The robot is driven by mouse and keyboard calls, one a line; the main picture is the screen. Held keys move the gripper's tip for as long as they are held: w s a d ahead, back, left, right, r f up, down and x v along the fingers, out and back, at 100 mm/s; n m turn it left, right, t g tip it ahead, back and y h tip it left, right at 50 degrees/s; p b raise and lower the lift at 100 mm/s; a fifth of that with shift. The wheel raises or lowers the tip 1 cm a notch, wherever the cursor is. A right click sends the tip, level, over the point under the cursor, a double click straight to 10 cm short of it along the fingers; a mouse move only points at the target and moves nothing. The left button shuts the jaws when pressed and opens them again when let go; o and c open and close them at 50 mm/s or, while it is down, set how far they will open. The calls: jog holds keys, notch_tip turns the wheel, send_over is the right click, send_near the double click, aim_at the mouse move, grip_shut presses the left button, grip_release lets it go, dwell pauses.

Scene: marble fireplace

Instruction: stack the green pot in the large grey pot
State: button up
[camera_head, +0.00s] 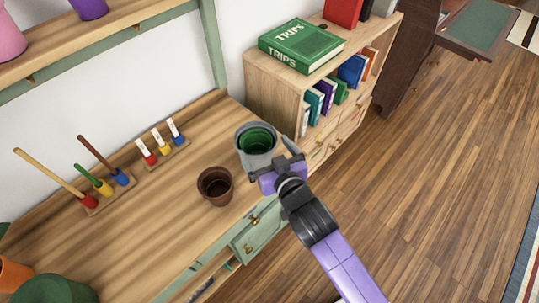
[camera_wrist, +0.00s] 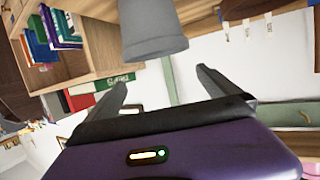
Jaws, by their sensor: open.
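The large grey pot (camera_head: 241,148) stands upright on the wooden desktop, near its right end by the bookcase. The green pot (camera_head: 258,139) sits inside it, with the grey rim around it. In the wrist view the grey pot's outer wall (camera_wrist: 152,35) shows beyond the fingers, and the green pot is hidden. My gripper (camera_head: 275,167) is open and empty at the near right side of the grey pot. Its fingers are spread apart in the wrist view (camera_wrist: 161,78), with a gap between them and the pot.
A brown pot (camera_head: 215,187) stands on the desktop (camera_head: 180,210), left of my gripper. An orange pot (camera_head: 12,274) and a larger green pot (camera_head: 52,290) are at lower left. The bookcase (camera_head: 277,88) stands close behind the grey pot.

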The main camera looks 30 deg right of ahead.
jog(key=shift+v, duration=1.3)
jog(key=shift+r, duration=0.1)
jog(key=s+f+n+y, duration=0.1)
jog(key=s, duration=1.8)
jog(key=w+r+v, duration=0.1)
jog(key=r+v, duration=0.2)
jog(key=v, duration=1.1)
jog(key=shift+s+d+r, duration=0.3)
jog(key=shift+s+d, duration=0.05)
jog(key=shift+d, duration=0.2)
jog(key=shift+s, duration=0.1)
